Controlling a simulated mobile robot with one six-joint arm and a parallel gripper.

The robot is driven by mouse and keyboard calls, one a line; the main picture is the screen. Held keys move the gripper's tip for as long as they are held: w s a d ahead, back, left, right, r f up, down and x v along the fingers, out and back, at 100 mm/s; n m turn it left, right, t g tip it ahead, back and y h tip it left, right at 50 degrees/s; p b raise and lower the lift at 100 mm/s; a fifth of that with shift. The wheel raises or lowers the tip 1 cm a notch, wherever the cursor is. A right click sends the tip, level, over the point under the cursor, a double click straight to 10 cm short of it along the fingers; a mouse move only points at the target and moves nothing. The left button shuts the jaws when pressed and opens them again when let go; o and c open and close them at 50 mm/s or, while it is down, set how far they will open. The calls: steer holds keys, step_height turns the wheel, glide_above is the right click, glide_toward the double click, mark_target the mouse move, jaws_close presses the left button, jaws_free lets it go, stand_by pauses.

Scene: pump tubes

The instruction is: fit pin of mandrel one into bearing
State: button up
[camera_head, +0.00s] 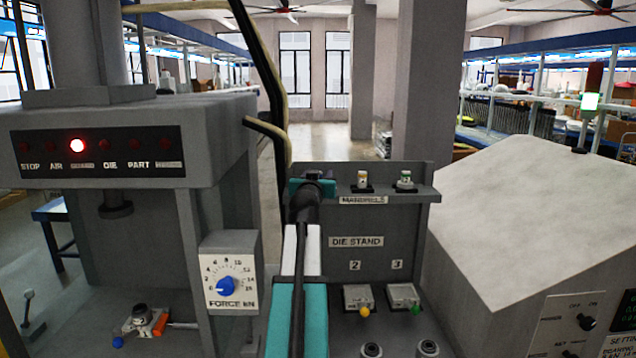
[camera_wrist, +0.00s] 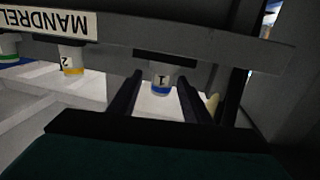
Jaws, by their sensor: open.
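Mandrel one (camera_wrist: 161,82), a small pale cylinder with a blue band and the number 1, shows in the wrist view at the mandrel shelf (camera_head: 428,192). My gripper (camera_wrist: 159,78) is open, with one dark finger on each side of mandrel one. Whether the fingers touch it is not clear. In the head view my gripper (camera_head: 313,184) is at the left end of the shelf and hides mandrel one. I cannot make out the bearing for certain. A fixture with a dark round top, blue knob and orange part (camera_head: 145,320) sits under the press at left.
Mandrel two (camera_wrist: 71,60) and mandrel three (camera_wrist: 8,46) stand beside mandrel one. The press (camera_head: 125,150) with its force dial (camera_head: 230,275) is left of my arm. Two dies (camera_head: 358,299) are on the die stand, and a grey console (camera_head: 540,220) is at right.

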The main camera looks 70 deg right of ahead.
stand_by(0.3)
jaws_close()
steer(key=shift+r, duration=0.15)
step_height(320, 180, up, 18)
steer(key=b, duration=0.3)
stand_by(0.7)
stand_by(1.1)
